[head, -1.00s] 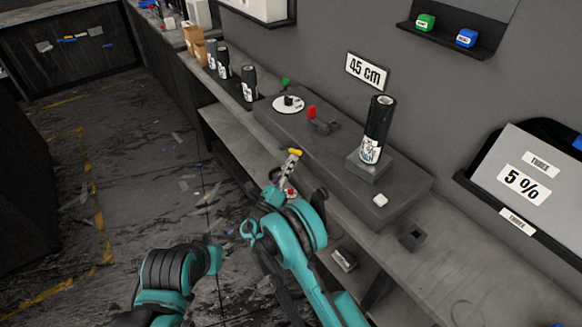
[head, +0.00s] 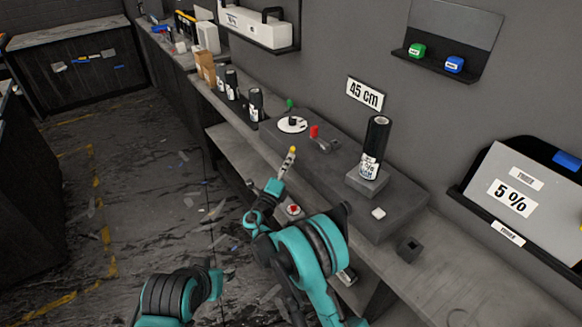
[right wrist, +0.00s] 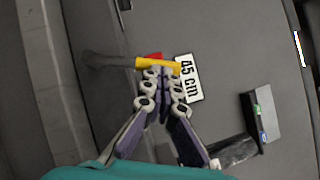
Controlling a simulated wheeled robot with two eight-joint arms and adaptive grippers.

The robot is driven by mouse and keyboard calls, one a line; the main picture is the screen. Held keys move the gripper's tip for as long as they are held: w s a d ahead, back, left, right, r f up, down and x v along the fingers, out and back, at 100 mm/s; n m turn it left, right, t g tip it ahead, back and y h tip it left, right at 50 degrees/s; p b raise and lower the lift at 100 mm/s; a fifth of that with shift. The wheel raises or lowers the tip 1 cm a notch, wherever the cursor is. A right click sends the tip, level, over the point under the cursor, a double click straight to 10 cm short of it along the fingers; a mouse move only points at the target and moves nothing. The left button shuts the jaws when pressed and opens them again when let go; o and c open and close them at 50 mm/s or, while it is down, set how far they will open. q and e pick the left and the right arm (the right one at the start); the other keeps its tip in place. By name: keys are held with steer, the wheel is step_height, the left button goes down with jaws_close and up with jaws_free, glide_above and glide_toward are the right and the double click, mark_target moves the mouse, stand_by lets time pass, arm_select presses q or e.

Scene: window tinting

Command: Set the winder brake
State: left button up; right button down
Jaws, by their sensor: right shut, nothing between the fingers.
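The winder (head: 400,205) is a long dark grey box on the bench along the wall. A lever's yellow handle (head: 292,149) shows at its front side. In the right wrist view the yellow handle (right wrist: 158,65) ends a dark bar (right wrist: 105,60) and crosses in front of my fingertips. My right gripper (head: 288,160) is shut and empty, with its fingertips (right wrist: 160,72) at the handle; I cannot tell whether they touch. It hides the lever's lower part in the head view.
On the winder are a red-knobbed crank (head: 314,131), a white dial (head: 292,125), a black film roll (head: 375,150) and a white button (head: 378,212). Several black rolls (head: 231,80) stand left of it. A 45 cm sign (head: 364,94) hangs behind.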

steer(key=shift+w+a+r, duration=0.3)
steer(key=shift+w+r, duration=0.15)
steer(key=shift+w, duration=0.15)
steer(key=shift+w+r, duration=0.1)
arm_select(q)
steer(key=shift+f, duration=0.15)
stand_by(0.3)
